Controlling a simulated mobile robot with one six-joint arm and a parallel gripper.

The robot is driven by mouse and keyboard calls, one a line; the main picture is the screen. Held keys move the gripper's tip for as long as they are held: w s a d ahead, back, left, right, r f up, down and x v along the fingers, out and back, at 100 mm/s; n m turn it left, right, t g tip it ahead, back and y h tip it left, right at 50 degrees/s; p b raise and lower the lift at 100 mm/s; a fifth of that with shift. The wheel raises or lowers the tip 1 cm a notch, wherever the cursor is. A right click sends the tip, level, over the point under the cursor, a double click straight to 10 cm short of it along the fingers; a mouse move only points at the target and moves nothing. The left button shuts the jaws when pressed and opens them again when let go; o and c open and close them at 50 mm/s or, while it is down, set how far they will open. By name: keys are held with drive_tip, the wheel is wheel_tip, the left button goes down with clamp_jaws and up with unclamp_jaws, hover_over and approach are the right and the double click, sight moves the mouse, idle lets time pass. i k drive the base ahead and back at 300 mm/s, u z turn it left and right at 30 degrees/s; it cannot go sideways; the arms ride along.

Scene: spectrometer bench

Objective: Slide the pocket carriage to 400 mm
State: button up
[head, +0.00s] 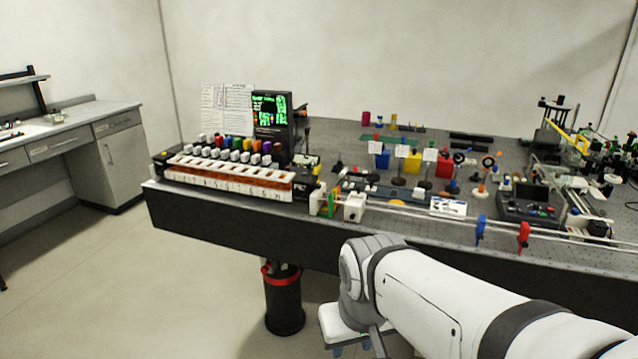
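A rail of thin parallel rods (420,211) runs along the front edge of the bench. At its left end are two white blocks (354,207) with a green piece (331,204) between them. A blue piece (480,230) and a red piece (524,237) sit farther right along the rods. I cannot tell which of these is the pocket carriage, and no millimetre marks can be read. My white and grey arm reaches in from the lower right, in front of the bench and below the rail. My gripper's fingers do not show.
A long white-and-orange rack (230,179) with several coloured knobs behind it stands at the bench's left. A dark display (271,115) with green text is behind it. Optics crowd the bench (210,217) top. Floor at left is clear.

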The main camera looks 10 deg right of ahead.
sight(355, 201)
drive_tip(key=z, duration=0.45)
drive_tip(key=i, duration=1.25)
drive_tip(key=u, duration=0.45)
